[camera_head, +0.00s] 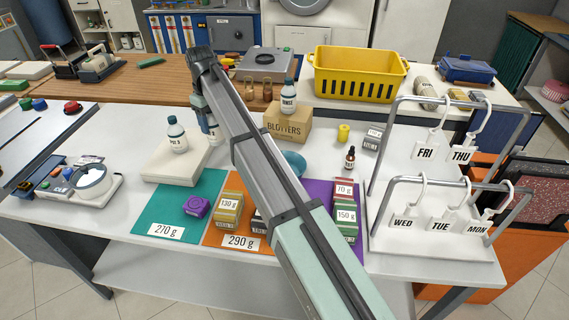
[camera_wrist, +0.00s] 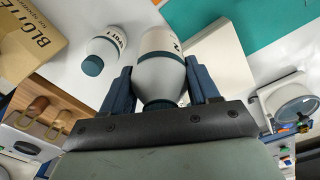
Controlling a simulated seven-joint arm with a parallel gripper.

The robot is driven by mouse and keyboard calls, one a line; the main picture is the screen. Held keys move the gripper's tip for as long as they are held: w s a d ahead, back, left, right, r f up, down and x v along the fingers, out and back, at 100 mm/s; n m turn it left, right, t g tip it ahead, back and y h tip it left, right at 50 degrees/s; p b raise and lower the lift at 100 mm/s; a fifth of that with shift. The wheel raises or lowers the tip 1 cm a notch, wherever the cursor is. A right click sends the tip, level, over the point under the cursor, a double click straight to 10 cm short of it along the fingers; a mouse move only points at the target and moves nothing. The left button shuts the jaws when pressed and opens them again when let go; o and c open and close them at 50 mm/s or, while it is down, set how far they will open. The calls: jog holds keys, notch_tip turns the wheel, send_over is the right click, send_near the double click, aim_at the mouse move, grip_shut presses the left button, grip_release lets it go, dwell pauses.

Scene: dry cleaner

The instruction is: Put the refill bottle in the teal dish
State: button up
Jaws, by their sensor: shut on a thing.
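My gripper (camera_wrist: 163,88) is shut on a grey bottle (camera_wrist: 162,62) with a white label band. One finger is on each side of it. Its label is mostly turned away, so I cannot read whether it is the refill bottle. In the head view my gripper (camera_head: 211,128) is small beyond the arm, to the right of a white bottle with a dark cap (camera_head: 177,136). Another dark-capped bottle (camera_wrist: 103,48) stands beside the held one in the wrist view. The teal dish (camera_head: 294,161) is on the white table, partly hidden behind my arm.
A blotters box (camera_head: 288,124) stands behind the dish, with a capped bottle (camera_head: 288,97) by it. A pale board (camera_head: 164,172), a dropper bottle (camera_head: 350,158) and a yellow basket (camera_head: 360,77) are around. Small boxes sit on the coloured mats in front; hanger racks stand at right.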

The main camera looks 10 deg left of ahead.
jog(key=w+d+m, duration=0.2)
jog(key=d, duration=0.9)
jog(key=w+d+m, duration=0.1)
jog(key=w+d, duration=0.1)
jog(key=d, duration=0.8)
jog(key=shift+s+d+f+m+t+y, duration=0.15)
jog(key=shift+s+d+f+m, duration=0.35)
jog(key=shift+f, duration=1.2)
jog(key=shift+s+d+f+m+t+y, duration=0.2)
jog(key=shift+s+f, duration=0.65)
jog(key=shift+f, duration=0.9)
jog(key=shift+s+d+f+m+t+y, duration=0.1)
jog(key=shift+s+d+f+m, duration=0.4)
jog(key=shift+f, duration=1.2)
jog(key=shift+s+a, duration=0.15)
jog(key=shift+a, duration=0.1)
jog(key=o, duration=1.3)
jog(key=shift+f, duration=0.1)
jog(key=shift+c, duration=0.2)
notch_tip(320, 180, up, 12)
jog(key=shift+s+d, duration=0.35)
jog(key=shift+s, duration=0.1)
